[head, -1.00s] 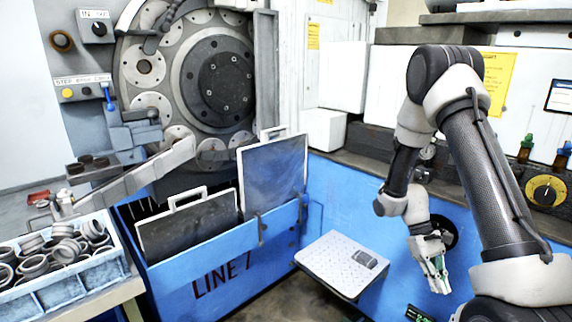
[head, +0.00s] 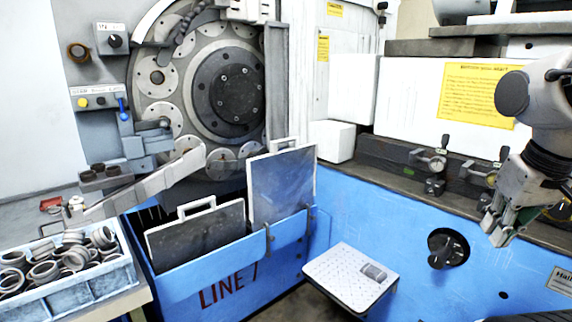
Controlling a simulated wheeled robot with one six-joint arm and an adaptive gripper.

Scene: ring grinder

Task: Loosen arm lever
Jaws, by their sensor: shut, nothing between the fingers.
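A grey arm (head: 150,186) runs from the rotary disc (head: 228,90) down to the left, toward the blue crate. A small upright blue lever (head: 122,108) stands above the arm's grey bracket, below the button panel. I cannot tell for sure whether this is the arm lever. My gripper (head: 497,230) is at the right side of the head view, pointing down, shut and empty. It hangs in front of the blue machine wall, far from the lever and touching nothing I can see.
A blue crate (head: 75,288) full of dark rings stands at the lower left. A blue bin (head: 225,275) marked LINE 7 holds two framed panels. A metal step plate (head: 340,272) juts out low in the middle. A black knob (head: 448,250) sits on the blue wall.

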